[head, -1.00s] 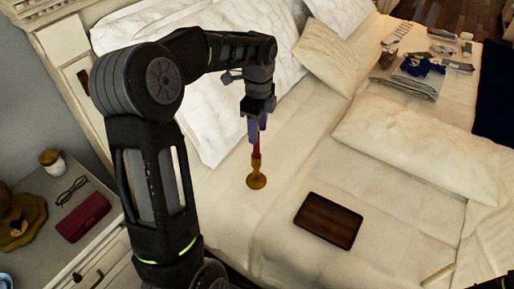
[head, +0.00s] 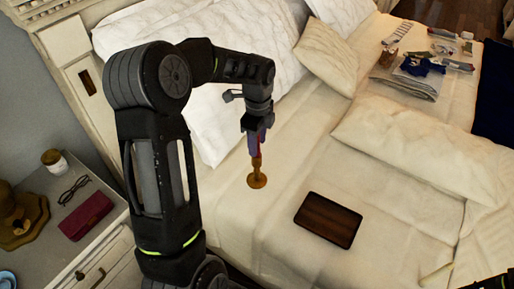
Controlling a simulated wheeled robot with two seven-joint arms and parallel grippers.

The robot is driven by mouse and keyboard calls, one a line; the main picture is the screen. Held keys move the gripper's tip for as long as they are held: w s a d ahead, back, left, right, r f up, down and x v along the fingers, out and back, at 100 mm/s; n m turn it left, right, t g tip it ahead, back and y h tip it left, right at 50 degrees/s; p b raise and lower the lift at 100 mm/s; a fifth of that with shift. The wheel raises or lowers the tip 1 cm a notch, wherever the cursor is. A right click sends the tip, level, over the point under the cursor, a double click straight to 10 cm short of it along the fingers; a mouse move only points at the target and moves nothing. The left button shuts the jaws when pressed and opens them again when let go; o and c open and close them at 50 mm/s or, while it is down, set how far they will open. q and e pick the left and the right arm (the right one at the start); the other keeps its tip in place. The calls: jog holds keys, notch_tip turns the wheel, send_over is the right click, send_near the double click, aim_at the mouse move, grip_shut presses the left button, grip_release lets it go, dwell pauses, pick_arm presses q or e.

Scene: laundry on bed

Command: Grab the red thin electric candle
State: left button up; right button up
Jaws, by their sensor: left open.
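The red thin electric candle (head: 258,148) stands upright in a gold holder (head: 257,179) on the bed. Only a narrow strip of its red shows. My left gripper (head: 255,146) points down over the candle from above, with its purple fingers open at the candle's sides. The fingers hide most of the candle; I cannot tell whether they touch it. The round base of the holder rests on the white sheet.
A dark brown tray (head: 328,220) lies right of the holder. Pillows (head: 327,56) lie behind. Folded clothes (head: 408,78) sit at the back right. A nightstand (head: 48,232) at the left bears glasses (head: 73,189) and a red case (head: 86,216). The sheet around the holder is clear.

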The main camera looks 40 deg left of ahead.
pick_arm(q)
grip_shut()
dwell(0.5)
